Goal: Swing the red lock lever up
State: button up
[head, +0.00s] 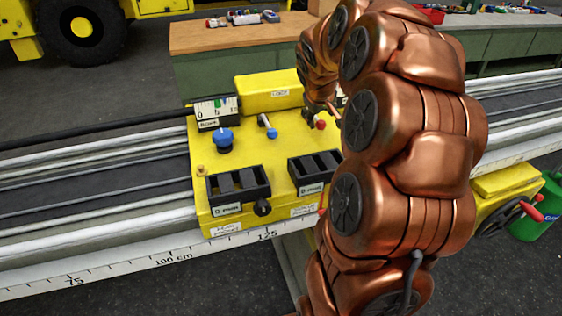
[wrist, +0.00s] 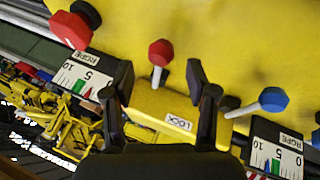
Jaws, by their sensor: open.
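The red lock lever has a red ball tip (head: 320,124) on the yellow console (head: 255,170), just below my gripper in the head view. In the wrist view its red tip (wrist: 160,52) and pale metal stem stand in front of the yellow block labelled LOCK (wrist: 180,122). My gripper (wrist: 158,74) is open, with one dark finger to each side of the lever in the picture. Both fingers look apart from the lever; their depth relative to it is hard to judge. In the head view my arm hides part of the console's right side.
A blue-tipped lever (wrist: 272,100) stands right of my gripper in the wrist view. A blue knob (head: 223,138) and a ROPE gauge (head: 217,110) are at the console's left. Another red knob (wrist: 70,28) is at the wrist view's upper left.

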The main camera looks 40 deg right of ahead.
jog(key=s+a+y, duration=0.1)
jog(key=s+a, duration=0.2)
jog(key=a, duration=0.3)
jog(key=s+a+r+g+y+p, duration=0.1)
jog(key=s+a, duration=0.1)
jog(key=a, duration=0.5)
jog(key=s+a+n, duration=0.1)
jog(key=s+a, duration=0.2)
jog(key=a, duration=0.3)
jog(key=shift+s+a+r+g+y+p, duration=0.3)
jog(key=shift+r+g+y, duration=0.05)
jog(key=shift+g+y, duration=0.05)
jog(key=shift+s+a+f, duration=0.15)
jog(key=shift+s+a, duration=0.25)
jog(key=shift+a, duration=0.15)
